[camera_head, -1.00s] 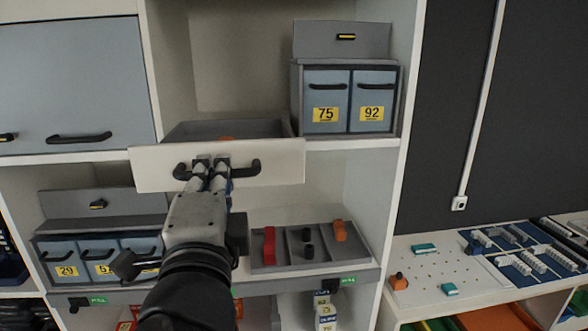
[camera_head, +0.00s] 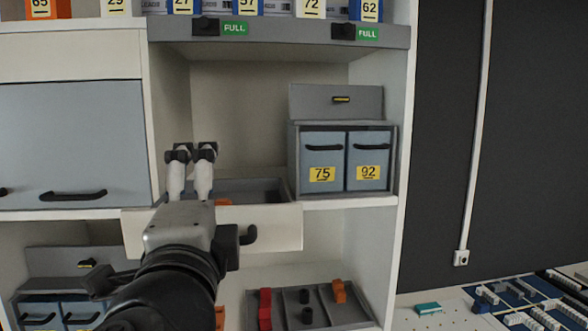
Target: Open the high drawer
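The high drawer has a white front (camera_head: 278,226) with a black handle (camera_head: 248,236). It stands pulled out from the shelf compartment, with its grey tray (camera_head: 262,190) visible behind the front and a small orange item (camera_head: 223,202) inside. My gripper (camera_head: 192,152) is raised in front of the drawer's left part, with its fingertips showing above the front's top edge. The two fingers are apart with an empty gap between them. My arm hides the left part of the handle and front.
A grey unit with boxes 75 and 92 (camera_head: 345,160) stands on the shelf to the right. A closed blue-grey cabinet door (camera_head: 70,140) is at left. A shelf edge with FULL labels (camera_head: 290,34) runs above. A tray (camera_head: 345,312) with red and orange pieces lies below.

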